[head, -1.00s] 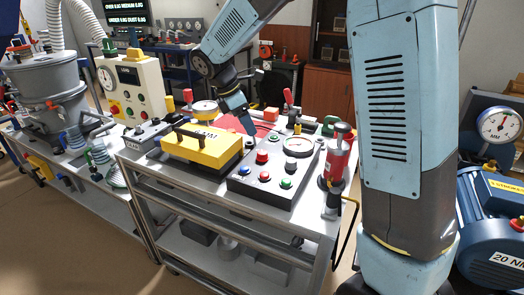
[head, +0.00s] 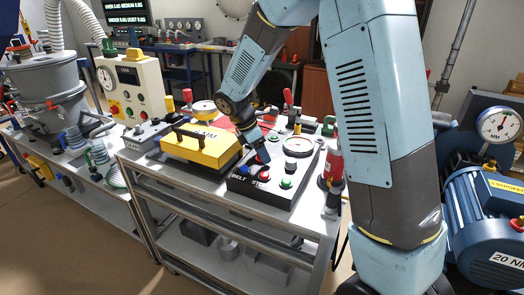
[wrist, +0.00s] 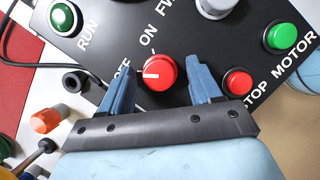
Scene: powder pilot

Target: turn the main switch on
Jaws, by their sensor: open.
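The main switch is a red round knob (wrist: 160,72) with a white pointer line, on a black panel in the wrist view. Its white line points left, to the OFF side; ON is printed above it. My gripper (wrist: 161,68) is open, with one blue finger left of the knob and the other right of it. I cannot tell whether either finger touches it. In the head view my gripper (head: 262,156) is low over the black control box (head: 236,183) and hides the knob.
A red STOP button (wrist: 238,82) is close to the right finger, with a green MOTOR button (wrist: 280,37) beyond. A green RUN lamp (wrist: 62,16) is at upper left. A yellow box (head: 198,150) with a handle stands left of the control box. A round gauge (head: 298,145) is behind.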

